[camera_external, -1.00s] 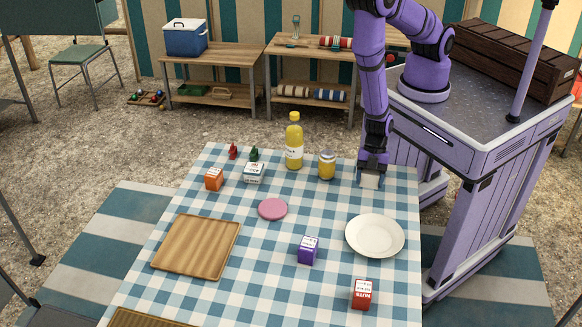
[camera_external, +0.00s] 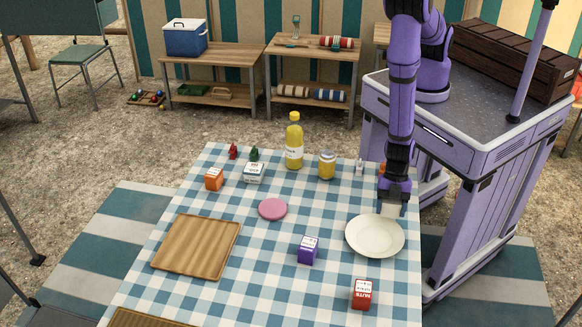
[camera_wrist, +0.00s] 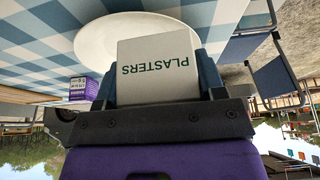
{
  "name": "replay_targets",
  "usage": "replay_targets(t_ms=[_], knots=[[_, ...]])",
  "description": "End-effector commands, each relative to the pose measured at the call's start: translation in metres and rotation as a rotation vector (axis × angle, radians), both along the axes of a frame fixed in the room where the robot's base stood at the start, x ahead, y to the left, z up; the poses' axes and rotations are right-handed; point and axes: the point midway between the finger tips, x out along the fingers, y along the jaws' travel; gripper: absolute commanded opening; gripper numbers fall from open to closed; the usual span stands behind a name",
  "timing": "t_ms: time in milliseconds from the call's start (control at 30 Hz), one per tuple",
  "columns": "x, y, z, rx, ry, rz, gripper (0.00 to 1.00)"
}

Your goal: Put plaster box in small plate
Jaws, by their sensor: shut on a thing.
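The plaster box (camera_wrist: 155,70), white with green PLASTERS lettering, is held between the fingers of my gripper (camera_wrist: 157,85). In the external view my gripper (camera_external: 392,203) is at the far edge of the large white plate (camera_external: 375,238), with the pale box (camera_external: 390,211) beneath it. The height of the box over the plate is hard to tell. The white plate (camera_wrist: 100,38) shows behind the box in the wrist view. A small pink plate (camera_external: 272,209) lies empty mid-table, well to the left of my gripper.
A purple box (camera_external: 308,250) and a red nuts box (camera_external: 361,294) stand near the white plate. A yellow bottle (camera_external: 294,142), a jar (camera_external: 327,165), a white box (camera_external: 254,172) and an orange box (camera_external: 214,179) stand farther back. A wooden board (camera_external: 197,246) lies left.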

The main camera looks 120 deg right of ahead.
Motion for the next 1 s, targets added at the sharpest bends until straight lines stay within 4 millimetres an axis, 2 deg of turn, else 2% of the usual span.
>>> replay_targets(t_ms=[100, 300, 567, 800, 1000], knots=[[0.028, 0.008, -0.002, 0.002, -0.003, -0.001, 0.41], [0.058, 0.018, -0.006, 0.001, 0.000, -0.001, 0.41], [0.073, 0.023, -0.007, 0.001, 0.000, -0.001, 0.41], [0.073, 0.023, -0.039, 0.000, 0.001, 0.000, 0.41], [0.074, 0.023, -0.042, 0.000, 0.000, 0.001, 0.41]])
